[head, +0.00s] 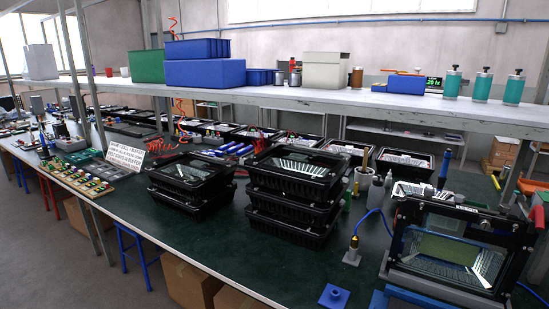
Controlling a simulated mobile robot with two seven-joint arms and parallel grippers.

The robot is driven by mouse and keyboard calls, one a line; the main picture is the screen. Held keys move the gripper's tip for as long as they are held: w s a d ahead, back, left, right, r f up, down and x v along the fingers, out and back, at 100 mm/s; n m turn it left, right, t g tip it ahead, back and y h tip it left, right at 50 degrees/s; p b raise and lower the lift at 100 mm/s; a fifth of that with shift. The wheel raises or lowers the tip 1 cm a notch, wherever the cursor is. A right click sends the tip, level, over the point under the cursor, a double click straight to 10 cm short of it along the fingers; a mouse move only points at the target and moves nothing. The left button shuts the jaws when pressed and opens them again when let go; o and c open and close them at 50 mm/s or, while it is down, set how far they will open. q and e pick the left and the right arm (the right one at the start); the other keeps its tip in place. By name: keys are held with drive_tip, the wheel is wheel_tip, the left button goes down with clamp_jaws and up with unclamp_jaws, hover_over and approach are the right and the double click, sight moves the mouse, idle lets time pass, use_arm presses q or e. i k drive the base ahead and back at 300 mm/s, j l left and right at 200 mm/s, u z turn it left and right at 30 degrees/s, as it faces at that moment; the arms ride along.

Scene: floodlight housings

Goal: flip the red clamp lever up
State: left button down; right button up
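Neither of my grippers shows in the head view. A black fixture frame (400,262) holding a floodlight housing with a glass front (440,250) stands at the right end of the green-topped bench. At its upper right, by the picture edge, is a small upright red part (539,217) that looks like a clamp lever. I cannot tell for certain which of the two is the red clamp lever. The picture edge cuts off what is beside them.
Stacks of black housings (292,208) stand left of the fixture. A blue-corded tool (352,250) and a blue block (334,296) are near the bench front. A shelf (330,100) with bins and teal canisters (483,86) runs above. Bare green bench top lies left of the fixture.

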sight(529, 209)
drive_tip(key=z, duration=1.6)
